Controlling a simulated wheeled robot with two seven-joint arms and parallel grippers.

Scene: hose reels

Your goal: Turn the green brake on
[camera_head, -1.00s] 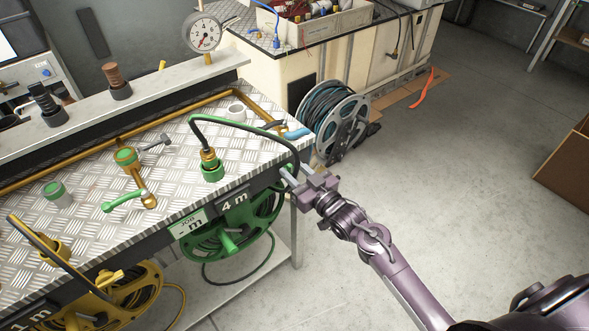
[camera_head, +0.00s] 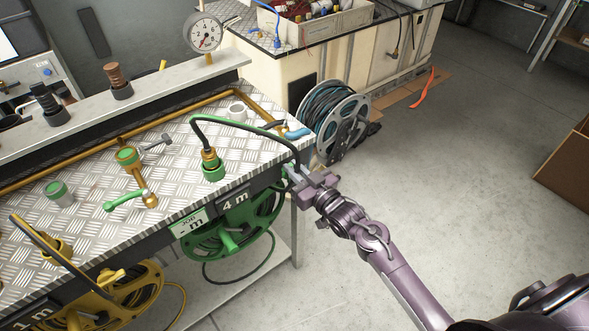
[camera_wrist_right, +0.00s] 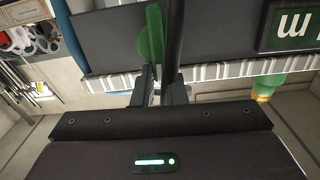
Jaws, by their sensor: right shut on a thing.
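The green brake (camera_wrist_right: 151,38) shows in the wrist view as a green lever-like piece at the bench's front face. My right gripper (camera_wrist_right: 158,85) is shut on it, with the two fingers close together at its lower end. In the head view the right gripper (camera_head: 292,175) is at the bench's front edge near its right corner, beside the black hose. The fingers mostly hide the brake there. My left gripper is not in view.
A green-collared hose fitting (camera_head: 212,165) and a green-handled valve (camera_head: 125,200) stand on the bench top (camera_head: 180,150). A yellow reel (camera_head: 125,290) hangs at the left. A grey reel (camera_head: 340,120) stands behind on the floor. The floor (camera_head: 450,180) at the right is clear.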

